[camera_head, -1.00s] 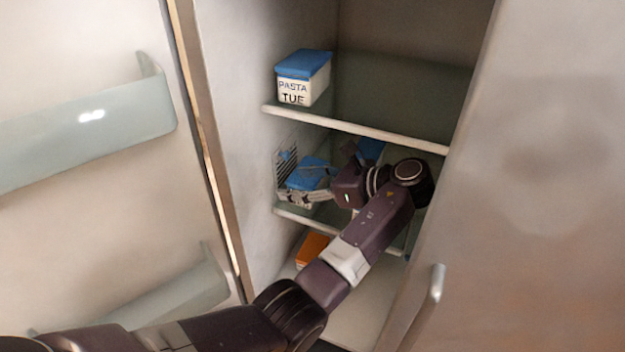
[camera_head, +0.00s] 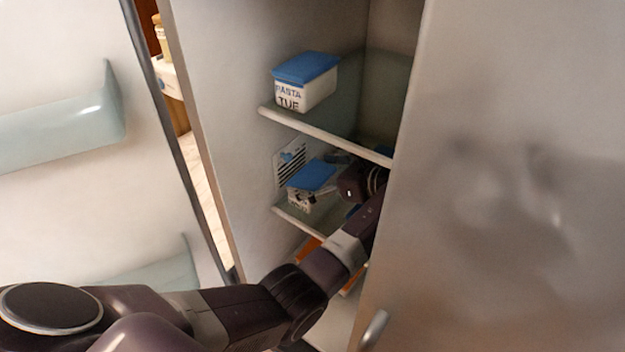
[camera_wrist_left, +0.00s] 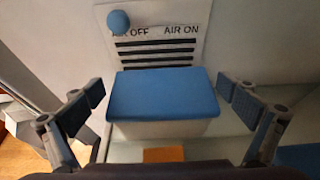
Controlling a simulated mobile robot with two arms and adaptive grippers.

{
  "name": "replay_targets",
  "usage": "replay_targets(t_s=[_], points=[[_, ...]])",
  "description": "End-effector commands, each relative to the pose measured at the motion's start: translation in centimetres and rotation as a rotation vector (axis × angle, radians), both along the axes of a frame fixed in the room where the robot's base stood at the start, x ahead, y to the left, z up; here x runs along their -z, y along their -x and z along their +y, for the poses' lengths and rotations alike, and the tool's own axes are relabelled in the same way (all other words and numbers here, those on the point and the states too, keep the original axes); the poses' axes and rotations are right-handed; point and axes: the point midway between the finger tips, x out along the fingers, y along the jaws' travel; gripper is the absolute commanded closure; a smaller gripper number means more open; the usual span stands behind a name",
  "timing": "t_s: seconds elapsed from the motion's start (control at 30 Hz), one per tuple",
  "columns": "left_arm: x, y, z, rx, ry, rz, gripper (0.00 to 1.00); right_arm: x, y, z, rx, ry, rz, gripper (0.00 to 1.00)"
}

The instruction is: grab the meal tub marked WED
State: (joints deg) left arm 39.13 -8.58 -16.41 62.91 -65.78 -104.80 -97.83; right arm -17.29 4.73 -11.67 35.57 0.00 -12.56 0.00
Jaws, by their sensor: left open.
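A white tub with a blue lid (camera_head: 312,176) stands on the middle shelf, and it also shows in the left wrist view (camera_wrist_left: 164,96). Its label cannot be read, so I cannot tell if it is marked WED. My left gripper (camera_head: 323,181) is open at this tub. In the left wrist view, the left gripper's fingers (camera_wrist_left: 161,92) stand apart on either side of the tub, with gaps to its lid. A second blue-lidded tub (camera_head: 305,82), marked PASTA TUE, sits on the upper shelf. My right gripper is not in view.
A vent panel (camera_wrist_left: 158,45) with a blue knob and AIR OFF and AIR ON marks is on the wall behind the tub. An orange thing (camera_wrist_left: 163,155) lies below. Another blue thing (camera_wrist_left: 298,157) is at the right. A large grey door (camera_head: 510,180) narrows the opening.

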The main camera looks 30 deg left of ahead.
Motion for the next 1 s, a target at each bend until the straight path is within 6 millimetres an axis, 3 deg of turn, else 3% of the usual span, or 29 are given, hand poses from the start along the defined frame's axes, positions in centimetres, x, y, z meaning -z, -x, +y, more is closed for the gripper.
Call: replay_targets(t_s=[0.13,0.33,0.8,1.0], points=[[0.4,-0.1,1.0,0.001,0.001,0.0,0.0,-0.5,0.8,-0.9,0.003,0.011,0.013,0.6],[0.5,-0.1,1.0,0.001,0.001,-0.001,0.0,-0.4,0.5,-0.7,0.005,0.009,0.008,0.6],[0.5,-0.1,1.0,0.0,0.0,-0.001,0.51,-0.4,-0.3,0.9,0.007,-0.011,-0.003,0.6],[0.3,-0.2,1.0,0.001,-0.001,-0.004,0.51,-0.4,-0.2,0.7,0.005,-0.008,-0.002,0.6]])
